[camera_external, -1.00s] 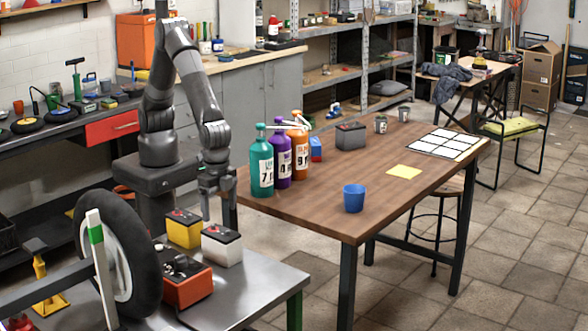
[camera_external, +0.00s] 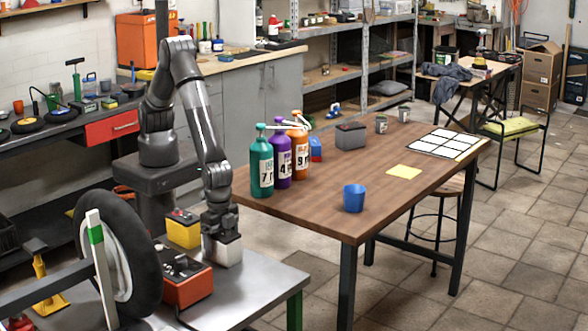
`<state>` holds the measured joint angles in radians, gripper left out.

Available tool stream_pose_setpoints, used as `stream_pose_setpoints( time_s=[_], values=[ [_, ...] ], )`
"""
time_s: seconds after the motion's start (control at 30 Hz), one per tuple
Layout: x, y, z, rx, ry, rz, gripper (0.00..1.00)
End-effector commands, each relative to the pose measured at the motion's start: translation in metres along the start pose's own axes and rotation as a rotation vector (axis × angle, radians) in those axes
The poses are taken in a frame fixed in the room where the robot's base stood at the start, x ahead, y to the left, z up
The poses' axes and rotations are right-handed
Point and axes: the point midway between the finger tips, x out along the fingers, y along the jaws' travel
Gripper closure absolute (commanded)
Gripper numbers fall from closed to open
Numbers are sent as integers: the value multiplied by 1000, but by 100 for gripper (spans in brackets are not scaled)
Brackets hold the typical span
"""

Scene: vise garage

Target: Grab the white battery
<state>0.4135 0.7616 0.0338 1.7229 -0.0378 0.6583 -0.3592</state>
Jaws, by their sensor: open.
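The white battery (camera_external: 228,252) stands upright on the metal table at the lower left, behind and right of the orange-red box. My gripper (camera_external: 220,235) points straight down at its top and hides most of the dark lid. The jaws are open. The fingers appear to be at the battery's upper part, but I cannot tell whether they touch it. A yellow battery (camera_external: 184,232) with a dark top stands just left of the white one.
The orange-red box (camera_external: 187,285) with dark parts on top stands close in front. A wheel (camera_external: 118,255) stands at the left. The wooden table (camera_external: 310,215) with bottles is behind to the right. The metal table's right part (camera_external: 262,283) is clear.

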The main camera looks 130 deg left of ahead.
Motion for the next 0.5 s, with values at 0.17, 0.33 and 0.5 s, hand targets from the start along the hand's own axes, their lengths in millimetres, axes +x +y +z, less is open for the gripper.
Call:
stream_pose_setpoints(
  time_s=[0.17,0.33,0.5],
  values=[
    [0,0,0,0,1,1,16],
    [-1,0,0,0,1,1,30],
    [-1,0,0,0,1,0,44]
  ],
)
